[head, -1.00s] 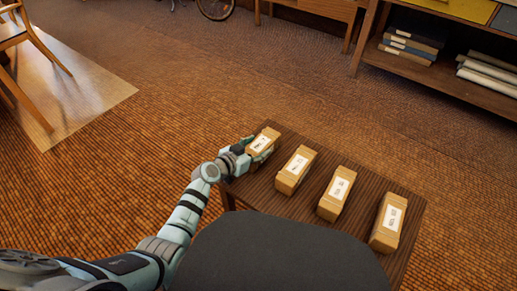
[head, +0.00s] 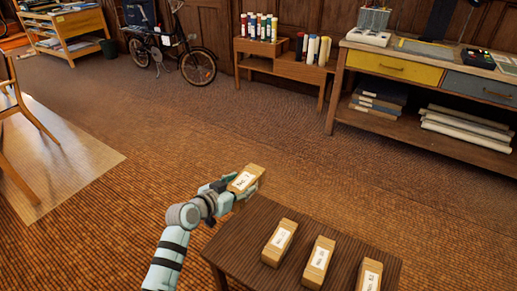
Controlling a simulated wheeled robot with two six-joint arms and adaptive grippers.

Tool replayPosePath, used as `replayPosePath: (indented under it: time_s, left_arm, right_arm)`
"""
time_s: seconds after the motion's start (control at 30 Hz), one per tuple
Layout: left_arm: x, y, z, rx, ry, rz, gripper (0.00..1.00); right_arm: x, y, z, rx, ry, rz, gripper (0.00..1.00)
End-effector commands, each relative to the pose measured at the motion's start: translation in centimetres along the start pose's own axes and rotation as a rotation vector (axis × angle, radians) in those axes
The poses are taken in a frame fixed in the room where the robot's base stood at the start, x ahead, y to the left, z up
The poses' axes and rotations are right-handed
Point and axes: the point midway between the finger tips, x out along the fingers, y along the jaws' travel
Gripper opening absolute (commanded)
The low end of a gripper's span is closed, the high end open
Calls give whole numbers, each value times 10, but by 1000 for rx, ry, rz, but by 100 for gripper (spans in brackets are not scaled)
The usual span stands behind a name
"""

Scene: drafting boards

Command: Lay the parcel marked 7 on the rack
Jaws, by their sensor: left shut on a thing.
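A tan parcel with a white label (head: 245,180) is held in my left gripper (head: 236,186), which is shut on it above the far left corner of the small dark table (head: 235,238). Its label seems to end in a 7, but the print is small. Three similar parcels lie on the table: one at the left (head: 279,243), one in the middle (head: 314,262) and one at the right (head: 368,276), cut by the frame edge. Their labels are too small to read surely. My right gripper is not in view. I cannot tell which furniture is the rack.
A low wooden stand with bottles (head: 286,66) is at the back. A workbench with yellow and grey drawers (head: 420,115) stands at the back right. A bicycle (head: 172,45) leans at the back left, and a chair (head: 18,110) is at the left. The floor between is clear.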

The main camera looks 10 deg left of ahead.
Motion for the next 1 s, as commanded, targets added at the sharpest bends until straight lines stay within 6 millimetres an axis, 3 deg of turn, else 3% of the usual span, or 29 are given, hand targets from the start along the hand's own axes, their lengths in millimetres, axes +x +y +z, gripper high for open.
replayPosePath:
  time_s: [0.13, 0.23, 0.4, 0.5, 0.63, 0.73, 0.9, 1.0]
  left_arm:
    - [-9, -8, -6, 2, 1, -7, 5]
    - [-32, -27, -19, 1, 1, -19, 5]
    - [-103, -63, -64, 13, -1, -9, 5]
    - [-151, -66, -99, 32, -4, 43, 5]
    - [-209, -43, -143, 75, -8, 159, 5]
    - [-247, -10, -170, 118, -10, 272, 5]
    - [-296, 46, -191, 179, -8, 434, 5]
    - [-310, 65, -193, 199, -6, 483, 5]
  right_arm:
    - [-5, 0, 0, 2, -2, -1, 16]
    - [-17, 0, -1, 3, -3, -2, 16]
    - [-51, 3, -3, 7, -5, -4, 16]
    - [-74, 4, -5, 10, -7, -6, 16]
    - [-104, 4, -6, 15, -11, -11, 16]
    - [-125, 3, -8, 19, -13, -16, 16]
    - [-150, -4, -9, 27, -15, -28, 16]
    - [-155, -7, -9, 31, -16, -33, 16]
